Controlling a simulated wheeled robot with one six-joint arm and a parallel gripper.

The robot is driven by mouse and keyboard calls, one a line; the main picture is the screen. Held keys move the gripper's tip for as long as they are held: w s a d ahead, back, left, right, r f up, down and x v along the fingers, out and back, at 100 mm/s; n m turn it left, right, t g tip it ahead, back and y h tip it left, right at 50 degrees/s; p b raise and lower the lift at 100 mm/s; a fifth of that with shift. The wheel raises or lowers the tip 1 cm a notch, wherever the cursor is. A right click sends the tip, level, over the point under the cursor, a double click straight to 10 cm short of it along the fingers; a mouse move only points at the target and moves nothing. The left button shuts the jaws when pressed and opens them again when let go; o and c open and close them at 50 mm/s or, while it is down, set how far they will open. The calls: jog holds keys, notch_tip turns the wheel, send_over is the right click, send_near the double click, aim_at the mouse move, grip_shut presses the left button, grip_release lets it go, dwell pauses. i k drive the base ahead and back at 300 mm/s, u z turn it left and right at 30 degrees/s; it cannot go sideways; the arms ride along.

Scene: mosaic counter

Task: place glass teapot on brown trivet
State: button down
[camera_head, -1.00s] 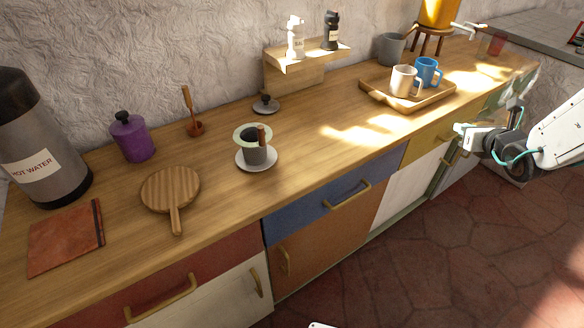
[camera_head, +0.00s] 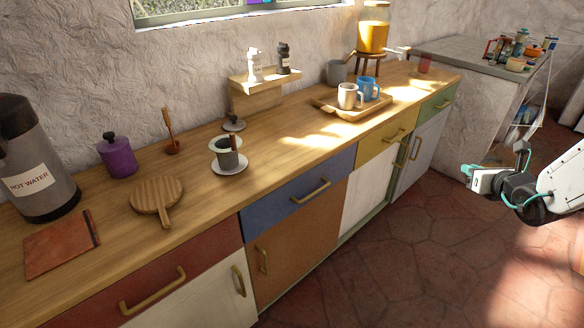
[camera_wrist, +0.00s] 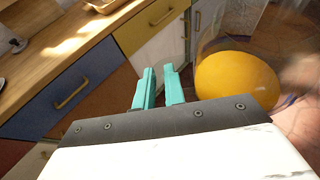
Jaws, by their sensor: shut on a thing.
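The brown trivet (camera_head: 156,193) is a round, striped wooden board with a short handle, lying flat and bare on the counter at left. My gripper (camera_head: 468,172) is at the right of the head view, over the floor and well away from the counter. In the wrist view its teal fingers (camera_wrist: 159,70) are nearly together. The glass teapot (camera_wrist: 237,80), clear with orange-yellow liquid, is held just right of the fingers; the grip itself is not clearly seen. I cannot make out the teapot in the head view.
A tray (camera_head: 325,103) with mugs and a juice dispenser (camera_head: 372,35) stand farther right. Open floor lies before the cabinets.

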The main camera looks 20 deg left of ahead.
aim_at(156, 192)
jog(key=z, duration=1.25)
jog(key=i, duration=1.3)
jog(key=u, duration=3.8)
jog(key=i, duration=0.1)
jog(key=u, duration=0.05)
